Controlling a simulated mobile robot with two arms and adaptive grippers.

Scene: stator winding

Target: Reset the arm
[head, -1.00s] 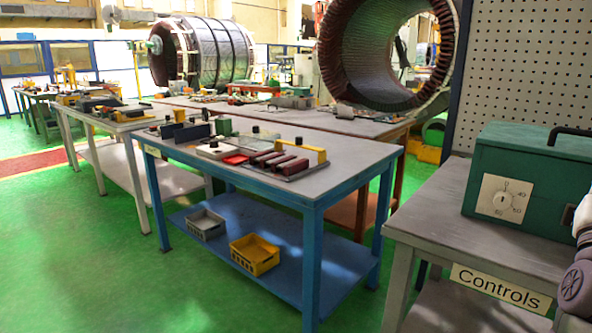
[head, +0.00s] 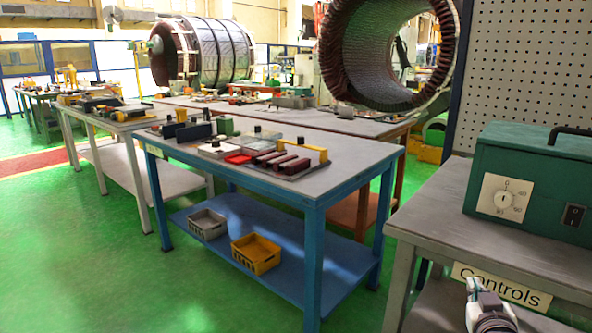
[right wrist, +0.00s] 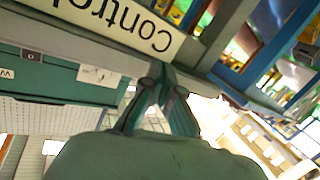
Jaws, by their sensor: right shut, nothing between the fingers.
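My right arm shows at the bottom right of the head view, in front of the grey Controls table (head: 455,225). Its white and grey end (head: 490,312) covers part of the table's Controls label (head: 515,290). In the right wrist view my right gripper (right wrist: 160,84) is shut, with its fingers tapering together and nothing between them. The Controls label (right wrist: 110,18) appears upside down just beyond the fingers there. My left gripper is in neither view.
A green control box (head: 530,185) with a dial and a black switch stands on the Controls table. A blue workbench (head: 345,160) stands to the left, with red bars and a yellow-handled part on top. Green floor (head: 110,280) is clear at lower left.

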